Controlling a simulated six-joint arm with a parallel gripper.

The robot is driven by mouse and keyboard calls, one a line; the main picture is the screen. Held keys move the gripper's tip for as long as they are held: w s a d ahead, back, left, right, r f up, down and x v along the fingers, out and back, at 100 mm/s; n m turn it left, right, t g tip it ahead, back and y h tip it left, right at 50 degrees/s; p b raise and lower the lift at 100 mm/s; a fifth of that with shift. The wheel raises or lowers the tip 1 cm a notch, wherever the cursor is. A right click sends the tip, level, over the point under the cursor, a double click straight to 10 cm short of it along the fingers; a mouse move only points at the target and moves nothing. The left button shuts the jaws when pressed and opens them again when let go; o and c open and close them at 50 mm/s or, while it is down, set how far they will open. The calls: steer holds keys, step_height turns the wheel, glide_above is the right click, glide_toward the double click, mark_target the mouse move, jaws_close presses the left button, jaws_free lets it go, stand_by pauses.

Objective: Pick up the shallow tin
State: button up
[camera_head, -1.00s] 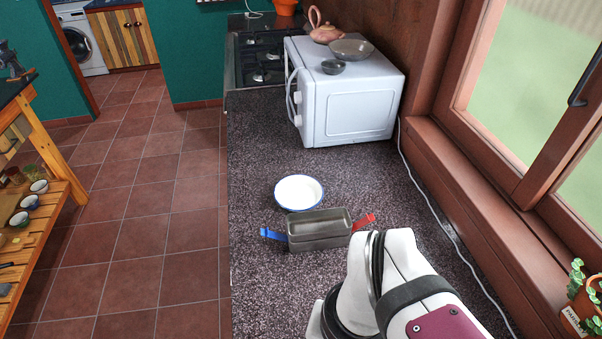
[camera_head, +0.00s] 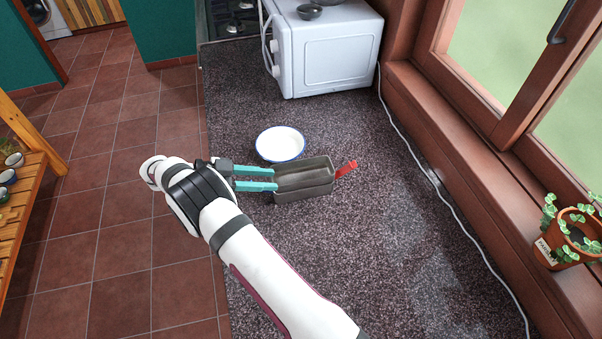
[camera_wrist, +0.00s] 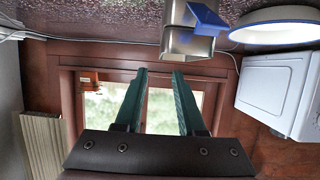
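Grey rectangular metal tins (camera_head: 304,185) with end handles stand on the dark speckled counter, apparently nested. I cannot tell clearly which one is the shallow tin. A red handle (camera_head: 346,169) sticks out at their right end. The blue handle (camera_wrist: 207,17) shows in the wrist view beside the metal tins (camera_wrist: 188,43); in the head view my gripper hides it. My gripper (camera_head: 275,180) is at the tins' left end, its teal fingers overlapping that end in the picture. In the wrist view my gripper (camera_wrist: 160,72) is open with nothing between the fingers, and the tins lie above the right fingertip.
A white bowl with a blue rim (camera_head: 280,144) stands right behind the tins. A white microwave (camera_head: 328,52) is at the back. A white cable (camera_head: 437,184) runs along the window side, by a potted plant (camera_head: 568,238). The counter right of the tins is clear.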

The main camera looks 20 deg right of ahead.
mark_target(306, 182)
steer(key=x, duration=1)
steer(key=shift+d+f, duration=0.25)
steer(key=shift+d, duration=0.1)
jaws_close()
stand_by(0.8)
